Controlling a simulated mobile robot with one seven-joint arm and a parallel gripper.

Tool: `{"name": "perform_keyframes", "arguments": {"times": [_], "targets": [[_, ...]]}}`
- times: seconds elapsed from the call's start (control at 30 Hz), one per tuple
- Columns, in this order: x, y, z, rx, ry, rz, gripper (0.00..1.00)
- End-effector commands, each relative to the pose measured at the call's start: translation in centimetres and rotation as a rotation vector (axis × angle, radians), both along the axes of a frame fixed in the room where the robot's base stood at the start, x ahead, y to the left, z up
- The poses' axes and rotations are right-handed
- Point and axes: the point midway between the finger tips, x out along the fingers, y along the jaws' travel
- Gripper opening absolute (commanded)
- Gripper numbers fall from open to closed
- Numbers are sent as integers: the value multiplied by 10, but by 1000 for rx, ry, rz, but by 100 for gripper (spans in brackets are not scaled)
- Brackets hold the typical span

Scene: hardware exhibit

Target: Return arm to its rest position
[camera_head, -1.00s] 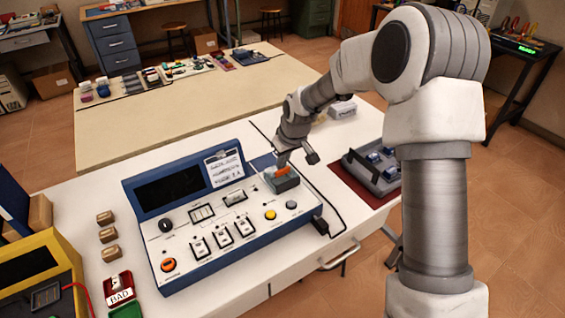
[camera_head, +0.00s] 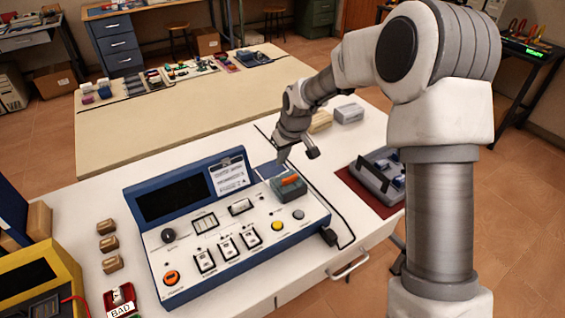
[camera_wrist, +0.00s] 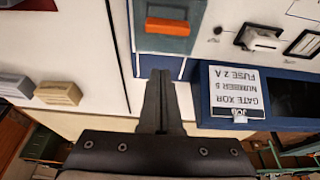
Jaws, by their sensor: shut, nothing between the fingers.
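My gripper (camera_wrist: 161,100) is shut and empty, its two fingers together in the wrist view. In the head view my gripper (camera_head: 282,158) hangs from my arm just above the back right part of the blue and white test console (camera_head: 190,262). Just below and in front of the fingertips is a grey block with an orange top part (camera_head: 288,187), seated on the console's right side. This grey and orange block also shows at the top of the wrist view (camera_wrist: 168,26). The fingers look apart from it.
A grey tray (camera_head: 362,178) on a dark red mat is right of the console. Two small boxes (camera_head: 348,113) stand behind my wrist. Small brown blocks (camera_head: 107,243), a red BAD bin (camera_head: 120,298) and a yellow device (camera_head: 45,268) are left. A cable runs right of the console.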

Motion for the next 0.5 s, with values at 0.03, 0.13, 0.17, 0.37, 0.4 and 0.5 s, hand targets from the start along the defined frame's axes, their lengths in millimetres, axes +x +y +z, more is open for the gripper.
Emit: {"name": "perform_keyframes", "arguments": {"times": [0.03, 0.13, 0.17, 0.37, 0.4, 0.5], "targets": [[-2, -3, 16, 1, -6, -2, 0], [-8, -7, 36, 0, -7, -1, 0], [-10, -9, 42, 0, -6, -2, 0], [-18, -13, 68, 1, -4, -1, 0], [-19, -14, 71, 0, -4, 0, 0], [-21, -15, 75, 0, -2, 0, 0]]}}
